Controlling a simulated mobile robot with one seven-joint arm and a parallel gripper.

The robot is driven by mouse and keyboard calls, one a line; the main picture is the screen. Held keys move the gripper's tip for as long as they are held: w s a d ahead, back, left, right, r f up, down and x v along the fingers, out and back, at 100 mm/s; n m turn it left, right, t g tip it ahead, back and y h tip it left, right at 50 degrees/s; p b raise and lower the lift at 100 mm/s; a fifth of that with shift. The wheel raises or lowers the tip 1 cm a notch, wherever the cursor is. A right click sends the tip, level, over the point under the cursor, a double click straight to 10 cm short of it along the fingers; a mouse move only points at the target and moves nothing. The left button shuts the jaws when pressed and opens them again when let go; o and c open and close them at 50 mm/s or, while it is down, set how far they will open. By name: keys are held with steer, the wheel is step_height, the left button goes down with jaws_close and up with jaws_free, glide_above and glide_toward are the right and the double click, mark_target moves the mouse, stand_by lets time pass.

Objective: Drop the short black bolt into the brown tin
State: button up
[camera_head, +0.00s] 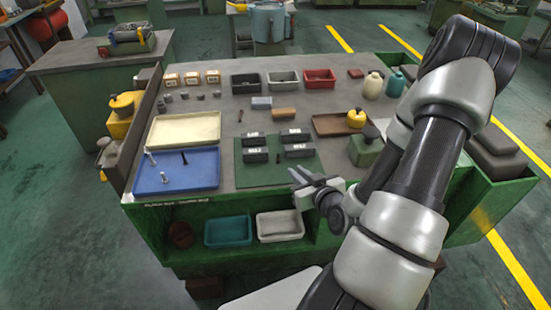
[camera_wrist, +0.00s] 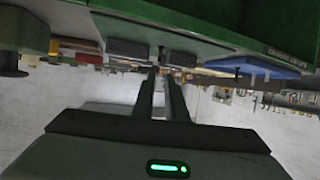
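A short black bolt (camera_head: 184,158) stands in the blue tray (camera_head: 205,178) at the table's front left. Paler, taller bolts (camera_head: 150,158) stand left of it. A small round brown container (camera_head: 181,235) sits on the shelf under the tabletop; a flat brown tray (camera_head: 325,125) lies on the table at the right. I cannot tell for certain which is the brown tin. My gripper (camera_head: 303,177) is at the table's front edge, right of the blue tray and away from the bolt. Its fingers (camera_wrist: 161,82) stand apart with nothing between them. The wrist view appears upside down, with the blue tray (camera_wrist: 270,69) at upper right.
A cream tray (camera_head: 185,130) lies behind the blue one. Dark labelled blocks stand on a green mat (camera_head: 262,176) near my gripper. Black, grey and red bins (camera_head: 319,78) stand at the back. Teal and white bins (camera_head: 280,225) are on the shelf. Bottles (camera_head: 373,85) stand at right.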

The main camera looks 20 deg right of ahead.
mark_target(278, 154)
steer(key=b+x, duration=0.2)
steer(key=b, duration=0.2)
steer(key=b+x, duration=0.2)
steer(key=b, duration=0.3)
steer(key=shift+f, duration=0.45)
steer(key=b+x, duration=0.2)
steer(key=b, duration=0.4)
steer(key=shift+w+f, duration=0.15)
steer(key=shift+w, duration=0.1)
steer(key=x, duration=0.3)
steer(key=b+x, duration=0.1)
steer(key=shift+w+r, duration=0.25)
steer(key=b+x, duration=0.2)
steer(key=x, duration=0.2)
steer(key=shift+w+d+f, duration=0.1)
steer(key=shift+f, duration=0.1)
steer(key=shift+w+f+b, duration=0.1)
steer(key=shift+w+b, duration=0.2)
steer(key=shift+w, duration=0.2)
jaws_close()
